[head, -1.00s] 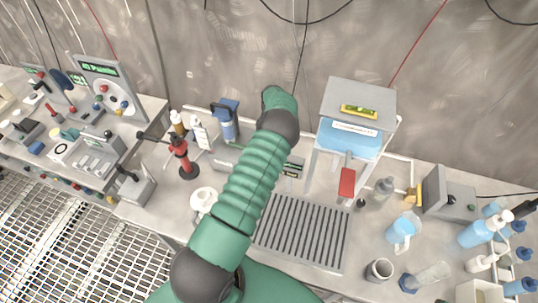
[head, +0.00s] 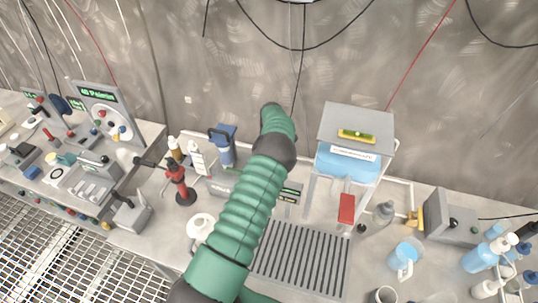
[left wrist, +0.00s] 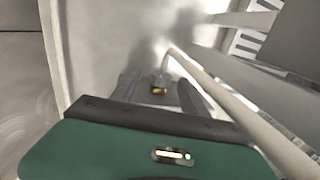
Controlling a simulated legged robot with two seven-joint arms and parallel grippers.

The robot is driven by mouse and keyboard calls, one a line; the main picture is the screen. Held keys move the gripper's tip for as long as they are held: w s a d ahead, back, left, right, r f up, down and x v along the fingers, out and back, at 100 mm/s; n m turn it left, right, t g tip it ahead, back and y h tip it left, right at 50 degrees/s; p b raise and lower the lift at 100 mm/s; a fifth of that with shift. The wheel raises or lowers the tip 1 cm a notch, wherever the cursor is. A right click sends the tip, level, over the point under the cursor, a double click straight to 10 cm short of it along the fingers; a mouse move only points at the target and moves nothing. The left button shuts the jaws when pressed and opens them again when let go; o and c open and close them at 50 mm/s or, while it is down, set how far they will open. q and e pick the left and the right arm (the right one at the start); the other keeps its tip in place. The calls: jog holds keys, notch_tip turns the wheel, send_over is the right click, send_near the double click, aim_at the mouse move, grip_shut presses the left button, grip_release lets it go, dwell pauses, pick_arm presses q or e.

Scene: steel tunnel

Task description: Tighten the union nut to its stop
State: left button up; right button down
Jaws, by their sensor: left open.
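In the left wrist view my left gripper (left wrist: 157,78) is open, with its two dark fingers spread apart. A small grey piece with a yellow band (left wrist: 159,91) shows between the fingers, near the end of a pale pipe (left wrist: 215,88); it may be the union nut, but it is too small and blurred to be sure. I cannot tell whether the fingers touch it. In the head view a green arm of mine reaches up across the bench, and its gripper is hidden. My right gripper does not show.
A water tank stand (head: 357,131) is right of the arm, with a slatted drain grate (head: 302,258) in front. A red stand (head: 178,184) and blue-grey device (head: 222,147) are to the left. A blue jug (head: 404,257) and several bottles crowd the right.

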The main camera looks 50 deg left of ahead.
pick_arm(q)
notch_tip(320, 180, up, 14)
jog(key=w+a+b, duration=0.1)
jog(key=w, duration=0.1)
jog(key=shift+w+a, duration=0.25)
jog(key=shift+w, duration=0.05)
